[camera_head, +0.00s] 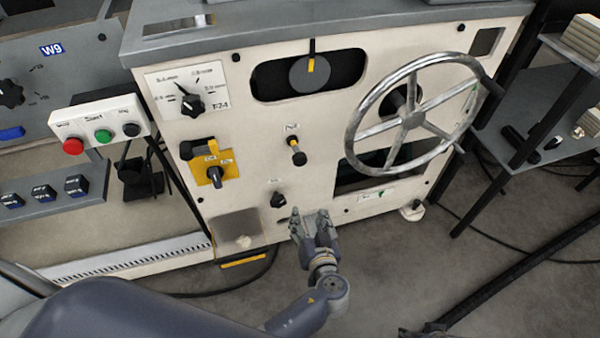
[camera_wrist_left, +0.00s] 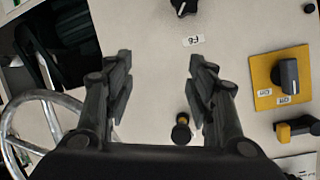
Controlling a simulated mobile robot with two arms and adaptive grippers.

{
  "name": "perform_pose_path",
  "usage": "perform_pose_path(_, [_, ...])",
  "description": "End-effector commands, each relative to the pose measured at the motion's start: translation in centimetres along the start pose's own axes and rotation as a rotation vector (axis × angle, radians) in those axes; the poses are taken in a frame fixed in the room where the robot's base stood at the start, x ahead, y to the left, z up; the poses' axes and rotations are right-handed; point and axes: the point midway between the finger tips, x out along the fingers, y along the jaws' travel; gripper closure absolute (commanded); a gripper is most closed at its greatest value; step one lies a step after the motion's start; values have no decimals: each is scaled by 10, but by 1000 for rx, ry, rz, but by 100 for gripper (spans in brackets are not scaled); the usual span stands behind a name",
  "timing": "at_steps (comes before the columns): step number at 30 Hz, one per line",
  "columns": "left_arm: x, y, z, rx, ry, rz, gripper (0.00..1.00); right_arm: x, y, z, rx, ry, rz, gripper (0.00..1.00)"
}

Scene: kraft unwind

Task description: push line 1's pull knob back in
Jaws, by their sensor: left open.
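The pull knob (camera_head: 298,157) sticks out of the cream machine panel below a small label, with a yellowish band on its stem and a dark end. In the left wrist view the pull knob (camera_wrist_left: 181,131) shows between the base parts of my fingers, nearer the right finger. My left gripper (camera_head: 311,214) is open and empty, low in front of the panel, below the pull knob and a small black knob (camera_head: 278,200). In the left wrist view its fingers (camera_wrist_left: 160,68) stand wide apart over bare panel. My right gripper is not in view.
A large metal handwheel (camera_head: 412,119) juts out right of the pull knob. A yellow plate with a rotary switch (camera_head: 215,175) is to its left. A start box with red and green buttons (camera_head: 103,136) is farther left. A shelf rack (camera_head: 545,120) stands at right.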

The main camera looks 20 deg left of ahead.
Motion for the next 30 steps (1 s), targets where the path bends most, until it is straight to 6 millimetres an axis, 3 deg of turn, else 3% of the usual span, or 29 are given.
perform_pose_path(3, [-10, -7, -51, -167, 167, -80, 49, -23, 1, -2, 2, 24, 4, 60])
perform_pose_path(6, [-22, -17, -83, -271, 264, -123, 49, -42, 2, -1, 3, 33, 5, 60])
perform_pose_path(9, [-31, -24, -101, -334, 320, -145, 49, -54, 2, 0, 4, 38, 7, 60])
perform_pose_path(14, [-27, -30, -113, -358, 343, -155, 49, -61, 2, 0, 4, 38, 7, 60])
perform_pose_path(30, [57, -47, -138, -351, 340, -152, 49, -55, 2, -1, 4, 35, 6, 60])
